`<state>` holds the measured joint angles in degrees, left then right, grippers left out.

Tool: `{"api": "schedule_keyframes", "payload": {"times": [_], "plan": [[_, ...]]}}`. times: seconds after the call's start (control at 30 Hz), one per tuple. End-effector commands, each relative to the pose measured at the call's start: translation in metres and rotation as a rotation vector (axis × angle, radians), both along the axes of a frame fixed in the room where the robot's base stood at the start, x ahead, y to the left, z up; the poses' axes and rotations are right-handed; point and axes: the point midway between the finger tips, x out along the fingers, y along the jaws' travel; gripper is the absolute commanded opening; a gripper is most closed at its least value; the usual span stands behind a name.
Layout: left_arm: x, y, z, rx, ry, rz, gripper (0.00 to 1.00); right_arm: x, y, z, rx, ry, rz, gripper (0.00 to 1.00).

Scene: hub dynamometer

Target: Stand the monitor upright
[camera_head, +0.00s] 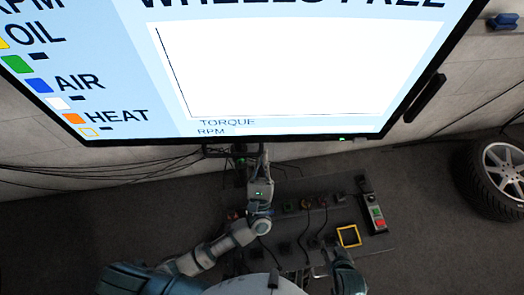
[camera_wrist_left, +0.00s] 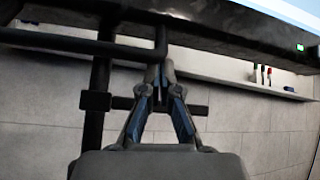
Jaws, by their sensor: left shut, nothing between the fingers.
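The large monitor (camera_head: 300,70) fills the top of the head view, its screen showing a blank white chart, and its lower edge slopes in the picture. Its dark underside (camera_wrist_left: 230,25) crosses the top of the left wrist view. My left gripper (camera_head: 262,152) is just below the monitor's lower edge, beside a dark bar frame (camera_head: 225,151). In the left wrist view my left gripper (camera_wrist_left: 161,80) has its fingertips together near the dark bars (camera_wrist_left: 75,42), with nothing seen held. My right gripper (camera_head: 332,252) is low by the console; its fingers are too small to read.
A dark console (camera_head: 290,190) with knobs, cables, a yellow-framed square (camera_head: 348,236) and a red-green button box (camera_head: 376,215) lies below the monitor. A wheel (camera_head: 500,172) stands at the right. Cables (camera_head: 110,170) hang along the wall at left. Floor at lower left is clear.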

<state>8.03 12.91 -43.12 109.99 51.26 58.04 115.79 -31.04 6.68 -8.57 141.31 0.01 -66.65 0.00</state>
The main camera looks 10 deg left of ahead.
Motion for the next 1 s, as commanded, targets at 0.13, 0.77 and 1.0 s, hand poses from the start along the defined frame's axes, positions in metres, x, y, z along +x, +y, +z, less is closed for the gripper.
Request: {"api": "schedule_keyframes", "payload": {"times": [0.13, 0.77, 1.0], "plan": [[-0.008, -0.002, -0.008, 0.001, 0.000, 0.000, 0.00, -0.001, 0.000, 0.001, 0.001, -0.003, 0.000, 0.40], [-0.078, -0.013, -0.089, 0.001, 0.004, 0.000, 0.00, 0.000, 0.000, 0.001, 0.000, -0.002, 0.000, 0.40], [-0.080, -0.013, -0.090, 0.001, 0.003, 0.000, 0.00, 0.000, 0.000, 0.001, 0.000, -0.002, 0.000, 0.40]]}}
